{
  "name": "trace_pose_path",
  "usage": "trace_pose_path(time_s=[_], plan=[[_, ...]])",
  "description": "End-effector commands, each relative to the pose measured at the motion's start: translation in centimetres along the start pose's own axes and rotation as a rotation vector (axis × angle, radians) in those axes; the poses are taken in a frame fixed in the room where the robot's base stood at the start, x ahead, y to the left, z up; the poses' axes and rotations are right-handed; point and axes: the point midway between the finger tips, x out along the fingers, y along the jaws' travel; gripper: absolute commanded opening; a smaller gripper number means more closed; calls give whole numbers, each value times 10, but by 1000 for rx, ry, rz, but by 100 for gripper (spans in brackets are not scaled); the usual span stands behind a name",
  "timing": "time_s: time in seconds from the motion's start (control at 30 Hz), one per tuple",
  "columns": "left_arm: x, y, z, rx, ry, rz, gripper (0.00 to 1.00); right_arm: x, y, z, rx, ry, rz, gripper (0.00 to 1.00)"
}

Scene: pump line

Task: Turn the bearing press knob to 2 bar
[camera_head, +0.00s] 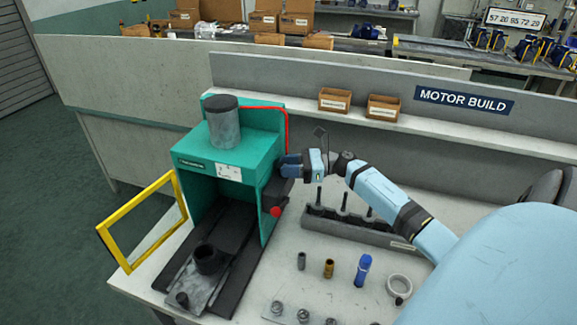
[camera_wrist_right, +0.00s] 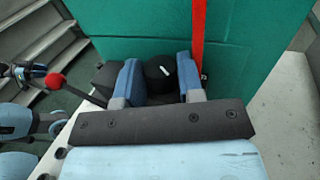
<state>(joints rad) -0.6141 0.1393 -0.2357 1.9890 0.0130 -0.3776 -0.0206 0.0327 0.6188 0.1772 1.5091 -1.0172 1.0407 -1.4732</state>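The bearing press (camera_head: 225,160) is a green machine on the worktable, with a grey cylinder on top and an open yellow-framed guard at its left. My right gripper (camera_head: 290,167) reaches in from the right to the side of the press. In the right wrist view, the black round knob (camera_wrist_right: 160,68) with a short white, tilted mark lies between the blue fingers of my right gripper (camera_wrist_right: 160,82). The fingers appear to touch it on both sides. No scale or pressure reading is legible. My left gripper cannot be made out in either view.
A lever with a red ball (camera_head: 276,211) stands out from the press below my gripper; it also shows in the wrist view (camera_wrist_right: 55,81). A red line (camera_wrist_right: 198,40) runs down beside the knob. A grey rack (camera_head: 350,232) and several small parts stand right of the press.

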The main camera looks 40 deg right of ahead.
Motion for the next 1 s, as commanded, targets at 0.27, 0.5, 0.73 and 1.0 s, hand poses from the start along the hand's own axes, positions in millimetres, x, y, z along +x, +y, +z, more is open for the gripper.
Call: trace_pose_path(time_s=[0.27, 0.5, 0.73, 1.0], plan=[[0, 0, -2, 0, 5, 0, 43, 0, 1, -1, 1, 1, -25, 12], [-1, 0, -4, 0, 8, -1, 43, 1, 6, 0, 0, 2, -226, 12], [-5, 0, -10, 0, 7, -1, 43, 1, 7, 0, 1, 1, -375, 12], [-4, 0, -7, 0, 3, -1, 43, 1, 7, 0, 1, 1, -397, 12]])
